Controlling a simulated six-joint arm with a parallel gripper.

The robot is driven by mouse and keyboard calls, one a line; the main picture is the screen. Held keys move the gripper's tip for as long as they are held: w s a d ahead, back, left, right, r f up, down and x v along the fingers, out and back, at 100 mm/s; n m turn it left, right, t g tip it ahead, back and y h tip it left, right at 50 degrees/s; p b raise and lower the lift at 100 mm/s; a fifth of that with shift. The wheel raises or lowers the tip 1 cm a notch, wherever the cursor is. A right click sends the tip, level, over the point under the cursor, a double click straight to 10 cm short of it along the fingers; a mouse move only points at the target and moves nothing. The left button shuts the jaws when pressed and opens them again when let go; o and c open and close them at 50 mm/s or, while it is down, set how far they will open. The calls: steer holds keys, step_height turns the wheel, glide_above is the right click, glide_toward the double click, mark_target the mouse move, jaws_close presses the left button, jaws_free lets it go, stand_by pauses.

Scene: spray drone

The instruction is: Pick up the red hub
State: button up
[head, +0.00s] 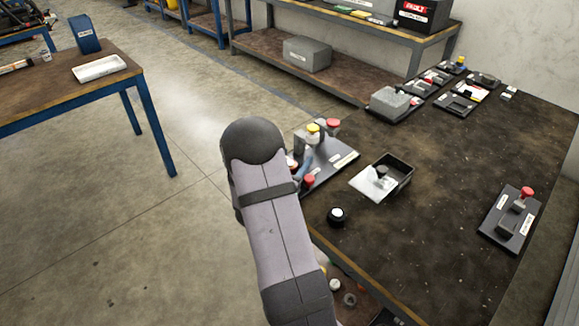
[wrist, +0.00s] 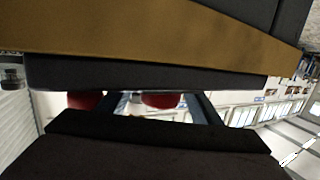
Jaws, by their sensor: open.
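Several red-topped parts could be the red hub, and I cannot tell which one is. One red top (head: 333,123) stands at the far side of a dark plate (head: 345,160) behind my arm, and another red top (head: 309,180) is at its near side. A third red knob (head: 527,192) stands on a separate dark plate at the right. My gripper (wrist: 156,106) is open; in the head view my arm hides most of it. In the wrist view, two red shapes (wrist: 160,101) (wrist: 85,101) show in the gap between dark parts. Contact cannot be seen.
A yellow-capped part (head: 313,130) shares the plate behind my arm. A black tray (head: 401,167) with a white card stands right of it, and a round black-and-white part (head: 337,216) lies nearer. Several fixtures line the back. The bench middle is clear.

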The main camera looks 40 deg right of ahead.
steer(key=shift+w+d, duration=0.15)
steer(key=shift+d, duration=0.2)
steer(key=c, duration=1.2)
steer(key=shift+c, duration=0.2)
steer(key=shift+r, duration=0.2)
steer(key=shift+r, duration=0.45)
steer(key=f+b+v, duration=0.1)
steer(key=f+v, duration=0.2)
steer(key=v, duration=1.4)
steer(key=shift+s+a+r+b, duration=0.25)
steer(key=shift+s+a+b, duration=0.15)
steer(key=shift+a, duration=0.15)
